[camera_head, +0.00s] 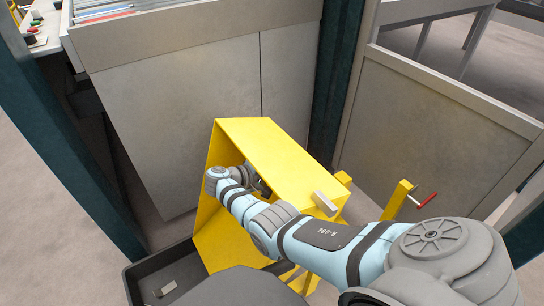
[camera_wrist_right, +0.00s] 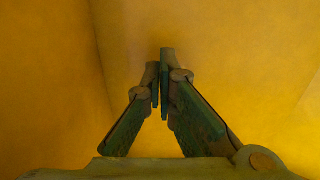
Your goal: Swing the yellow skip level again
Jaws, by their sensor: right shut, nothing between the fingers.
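The yellow skip (camera_head: 282,158) stands tipped in the middle of the head view, its open side turned to the left and toward me. My right arm reaches across from the lower right into the skip's opening. My right gripper (camera_head: 262,186) is partly hidden by the arm's wrist. In the right wrist view, the right gripper (camera_wrist_right: 162,85) is shut and empty, with its fingertips together. The yellow inner walls of the skip (camera_wrist_right: 230,45) fill that view behind it. Whether the fingertips touch a wall I cannot tell. My left gripper is not in view.
A dark tray (camera_head: 139,283) with a small grey piece (camera_head: 166,288) lies below the skip at lower left. A yellow post (camera_head: 398,200) with a red-ended lever (camera_head: 427,200) stands to the right. Grey machine panels (camera_head: 180,110) and a dark green column (camera_head: 333,80) close off the back.

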